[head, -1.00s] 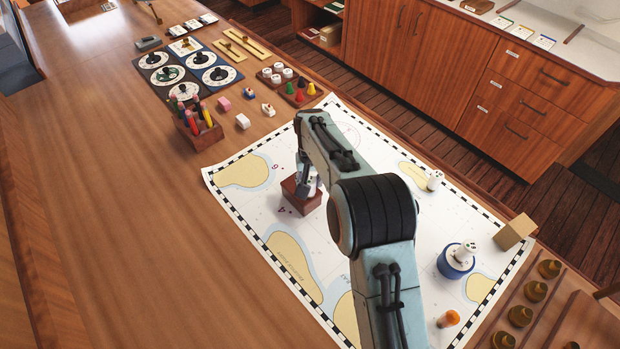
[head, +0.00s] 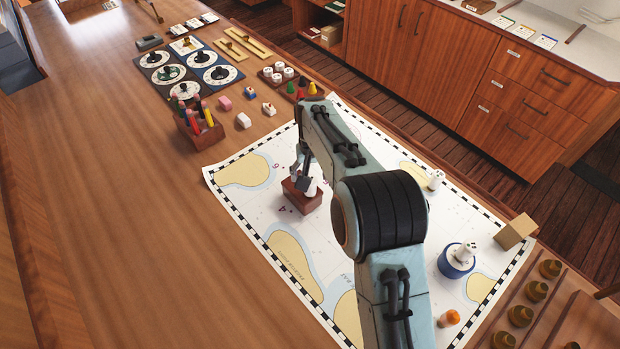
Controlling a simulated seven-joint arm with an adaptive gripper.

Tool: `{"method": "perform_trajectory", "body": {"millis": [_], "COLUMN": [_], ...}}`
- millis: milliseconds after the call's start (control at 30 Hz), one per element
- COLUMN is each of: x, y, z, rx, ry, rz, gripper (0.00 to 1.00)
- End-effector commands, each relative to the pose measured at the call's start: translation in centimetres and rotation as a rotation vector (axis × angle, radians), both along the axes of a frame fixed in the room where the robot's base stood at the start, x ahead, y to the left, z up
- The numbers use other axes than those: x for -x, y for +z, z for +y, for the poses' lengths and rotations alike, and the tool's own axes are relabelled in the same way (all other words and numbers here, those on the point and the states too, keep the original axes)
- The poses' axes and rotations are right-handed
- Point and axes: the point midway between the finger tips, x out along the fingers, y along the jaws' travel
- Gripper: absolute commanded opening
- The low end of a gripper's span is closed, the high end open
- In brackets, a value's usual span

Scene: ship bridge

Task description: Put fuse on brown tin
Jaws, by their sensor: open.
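A brown tin (head: 302,204), a square reddish-brown box, sits on the chart left of my arm. A small white piece (head: 311,189), which looks like a fuse, is at the top of the tin; whether it stands or leans I cannot tell. My gripper (head: 302,176) is open just above the tin, beside and above the white piece, partly hidden by my arm. Another white fuse-like piece (head: 436,180) stands on the chart to the right. A third (head: 467,251) rests on a round blue tin (head: 453,268).
A tan block (head: 515,232) and an orange-topped piece (head: 449,318) are near the chart's right side. A pen holder (head: 201,134), small blocks and dials stand at the back left. A rack of brass pieces (head: 536,291) is at the lower right. The left tabletop is clear.

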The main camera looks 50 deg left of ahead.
Motion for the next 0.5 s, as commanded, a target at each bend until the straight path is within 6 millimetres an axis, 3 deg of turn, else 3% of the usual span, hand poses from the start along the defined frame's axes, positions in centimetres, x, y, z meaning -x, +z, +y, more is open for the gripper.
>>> {"method": "perform_trajectory", "body": {"millis": [233, 500], "x": [0.4, 0.7], "y": [5.9, 9.0], "z": [-0.6, -1.0], "rx": [-0.002, 0.001], "ry": [0.001, 0.000], "rz": [-0.002, 0.001], "gripper": [0.60, 0.60]}}
